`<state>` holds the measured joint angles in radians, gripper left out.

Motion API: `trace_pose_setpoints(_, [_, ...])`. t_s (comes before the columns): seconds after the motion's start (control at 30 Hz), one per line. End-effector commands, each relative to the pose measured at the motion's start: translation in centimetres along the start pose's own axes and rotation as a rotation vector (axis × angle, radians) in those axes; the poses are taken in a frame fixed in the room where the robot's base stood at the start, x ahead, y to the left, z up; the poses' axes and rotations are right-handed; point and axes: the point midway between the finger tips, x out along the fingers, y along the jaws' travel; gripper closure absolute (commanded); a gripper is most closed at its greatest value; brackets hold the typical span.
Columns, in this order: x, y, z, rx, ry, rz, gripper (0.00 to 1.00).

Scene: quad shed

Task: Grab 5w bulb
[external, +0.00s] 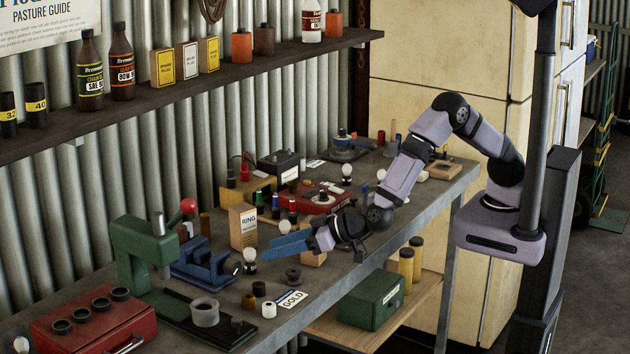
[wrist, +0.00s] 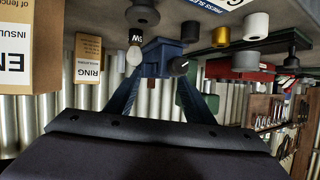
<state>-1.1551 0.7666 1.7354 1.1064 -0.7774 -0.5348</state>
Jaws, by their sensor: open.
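The 5W bulb (wrist: 135,50) has a white globe and a black base marked "5W". It shows upside down in the wrist view, left of centre and beyond my fingers.
The blue vise (external: 200,262) and green press (external: 140,255) stand left of the bulb. The RING box (external: 243,226) is behind it. Other bulbs (external: 346,171) stand farther back. A shelf (external: 200,90) runs above.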

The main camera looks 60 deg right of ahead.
Motion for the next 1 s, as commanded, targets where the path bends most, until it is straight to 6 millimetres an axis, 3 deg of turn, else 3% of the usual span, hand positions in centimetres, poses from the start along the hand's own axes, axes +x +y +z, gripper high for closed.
trace_pose_setpoints(0.03, [0.5,1.7,0.5,-0.014,0.002,0.042,0.52])
trace_pose_setpoints(0.1, [0.9,3.2,1.0,-0.028,0.005,0.08,0.52])
trace_pose_setpoints(0.2, [1.1,4.2,1.2,-0.037,0.006,0.105,0.52])
trace_pose_setpoints(0.83, [3.5,4.5,1.0,-0.038,0.006,0.106,0.52])
trace_pose_setpoints(1.0, [5.1,5.0,0.7,-0.037,0.005,0.107,0.52])
